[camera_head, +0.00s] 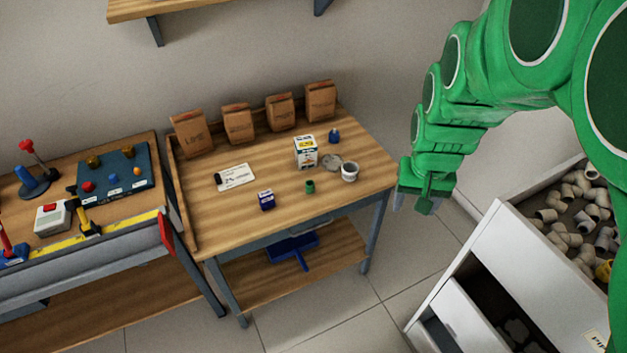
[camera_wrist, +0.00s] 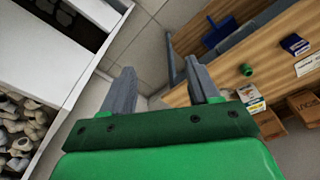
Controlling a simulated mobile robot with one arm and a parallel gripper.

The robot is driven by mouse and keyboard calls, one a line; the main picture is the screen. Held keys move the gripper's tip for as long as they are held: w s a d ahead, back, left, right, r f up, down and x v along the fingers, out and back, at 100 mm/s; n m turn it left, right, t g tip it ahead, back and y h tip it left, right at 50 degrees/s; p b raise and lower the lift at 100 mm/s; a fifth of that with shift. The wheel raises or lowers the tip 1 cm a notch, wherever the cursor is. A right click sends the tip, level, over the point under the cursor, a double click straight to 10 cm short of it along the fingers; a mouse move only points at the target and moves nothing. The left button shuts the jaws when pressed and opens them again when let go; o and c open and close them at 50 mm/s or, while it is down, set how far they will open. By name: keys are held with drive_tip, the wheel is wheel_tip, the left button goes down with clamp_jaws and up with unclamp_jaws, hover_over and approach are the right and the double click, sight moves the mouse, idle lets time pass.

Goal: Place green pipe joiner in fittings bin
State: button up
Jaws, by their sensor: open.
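My gripper (camera_head: 415,203) is beyond the bench's right edge, between bench and bin. Its two fingers (camera_wrist: 162,88) are apart with nothing between them.
A tool bench (camera_head: 100,215) is at the left. Tiled floor (camera_head: 345,300) is clear.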

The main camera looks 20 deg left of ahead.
drive_tip(key=w+a+f+n+t, duration=0.1)
drive_tip(key=w+a+f, duration=0.35)
drive_tip(key=a, duration=0.25)
drive_tip(key=w+a+f+n+t, duration=0.1)
drive_tip(key=w+a+f, duration=0.2)
drive_tip(key=w+a, duration=0.3)
drive_tip(key=n+y, duration=0.1)
drive_tip(key=y, duration=0.1)
approach(310, 183)
drive_tip(key=s+f, duration=0.1)
drive_tip(key=s, duration=0.1)
drive_tip(key=shift+w+a+f+t, duration=0.2)
drive_tip(key=shift+f, duration=0.45)
drive_tip(key=shift+w+a+f+t, duration=0.2)
drive_tip(key=shift+f, duration=0.5)
drive_tip(key=shift+w+f, duration=0.75)
drive_tip(key=shift+f, duration=0.2)
drive_tip(key=shift+w+x, duration=0.2)
drive_tip(key=shift+x, duration=1.25)
clamp_jaws()
